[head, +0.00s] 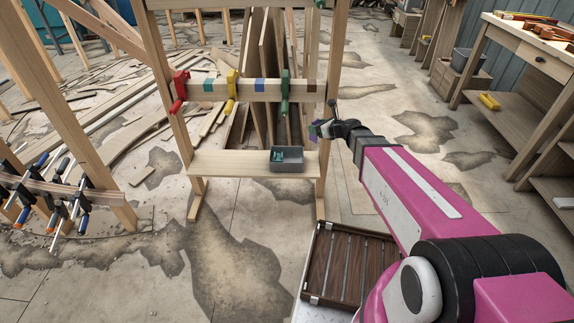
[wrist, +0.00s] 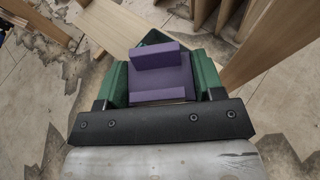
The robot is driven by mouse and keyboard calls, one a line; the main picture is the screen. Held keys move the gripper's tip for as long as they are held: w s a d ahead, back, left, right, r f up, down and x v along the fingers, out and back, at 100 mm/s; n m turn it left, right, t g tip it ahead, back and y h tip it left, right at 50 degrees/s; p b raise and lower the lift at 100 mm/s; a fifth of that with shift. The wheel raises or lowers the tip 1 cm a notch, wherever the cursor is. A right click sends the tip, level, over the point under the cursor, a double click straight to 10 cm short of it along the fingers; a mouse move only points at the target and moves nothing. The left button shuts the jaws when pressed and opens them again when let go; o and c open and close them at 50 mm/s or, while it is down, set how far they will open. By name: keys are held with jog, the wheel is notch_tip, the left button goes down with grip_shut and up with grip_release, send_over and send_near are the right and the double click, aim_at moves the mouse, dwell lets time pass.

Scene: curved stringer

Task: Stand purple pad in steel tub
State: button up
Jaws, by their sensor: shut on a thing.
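My gripper (head: 321,129) is shut on the purple pad (wrist: 160,88), a stepped block with a raised lip and a flat face. The pad sits between the two green fingers in the wrist view. In the head view the pad (head: 313,130) is a small dark purple patch at the fingertips, by the right post of the wooden frame. The steel tub (head: 272,164) is a grey open box at the right end of the frame's low shelf. It lies below and left of my gripper, apart from it. A teal thing (head: 287,154) is inside the tub.
A rail (head: 260,91) above the shelf carries red (head: 180,90), yellow (head: 231,90) and green (head: 285,92) clamps. The frame's right post (head: 331,80) stands close to my gripper. The left of the shelf (head: 225,163) is clear. A slatted brown tray (head: 350,262) is below.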

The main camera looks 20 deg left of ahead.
aim_at(295, 151)
jog(key=s+a+f, duration=0.2)
jog(key=a+f, duration=0.3)
jog(key=a, duration=0.2)
jog(key=s+a+f, duration=0.2)
jog(key=a+f, duration=0.2)
jog(key=a, duration=0.4)
jog(key=shift+w+d+f, duration=0.6)
jog(key=shift+w+f, duration=1.25)
jog(key=shift+f, duration=0.05)
jog(key=shift+w+d+f, duration=0.6)
jog(key=shift+w+f, duration=1.3)
jog(key=shift+f, duration=0.05)
jog(key=shift+w+d+f, duration=0.6)
jog(key=shift+w+f, duration=1.25)
jog(key=shift+f, duration=0.05)
jog(key=shift+f, duration=0.5)
jog(key=shift+f, duration=0.15)
jog(key=o, duration=0.9)
jog(key=shift+f, duration=0.15)
